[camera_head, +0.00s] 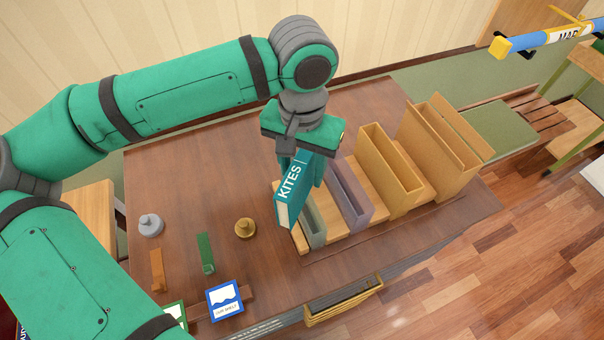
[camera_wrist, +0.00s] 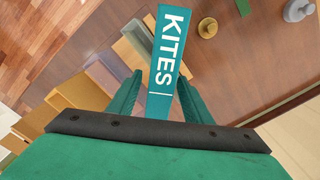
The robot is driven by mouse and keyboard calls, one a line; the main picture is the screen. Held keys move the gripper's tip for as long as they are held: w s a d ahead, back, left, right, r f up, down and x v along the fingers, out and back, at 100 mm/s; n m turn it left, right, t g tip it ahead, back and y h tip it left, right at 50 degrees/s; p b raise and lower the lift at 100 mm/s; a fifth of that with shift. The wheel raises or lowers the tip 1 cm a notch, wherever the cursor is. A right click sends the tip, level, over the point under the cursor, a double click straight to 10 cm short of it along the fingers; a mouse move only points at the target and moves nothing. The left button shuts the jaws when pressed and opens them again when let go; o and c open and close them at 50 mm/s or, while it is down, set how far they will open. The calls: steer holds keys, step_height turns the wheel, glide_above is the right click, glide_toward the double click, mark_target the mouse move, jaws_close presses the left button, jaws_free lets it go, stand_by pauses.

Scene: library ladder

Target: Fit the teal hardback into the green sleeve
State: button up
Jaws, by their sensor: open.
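The teal hardback (camera_head: 292,190), with KITES on its spine, stands tilted in the picture at the near left end of the row of sleeves. Its spine also shows in the wrist view (camera_wrist: 168,50). My gripper (camera_head: 304,165) is open, with one finger on each side of the book's upper part; the fingers also flank it in the wrist view (camera_wrist: 160,95). The grey-green sleeve (camera_head: 314,226) is right beside and partly behind the book.
A purple sleeve (camera_head: 349,190) and tan sleeves (camera_head: 396,175) stand to the right on a wooden base. A brass knob piece (camera_head: 245,228), a grey one (camera_head: 150,225), small upright blocks (camera_head: 206,253) and a blue framed card (camera_head: 225,300) are on the table to the left.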

steer(key=shift+f, duration=0.45)
jaws_close()
steer(key=shift+r, duration=0.1)
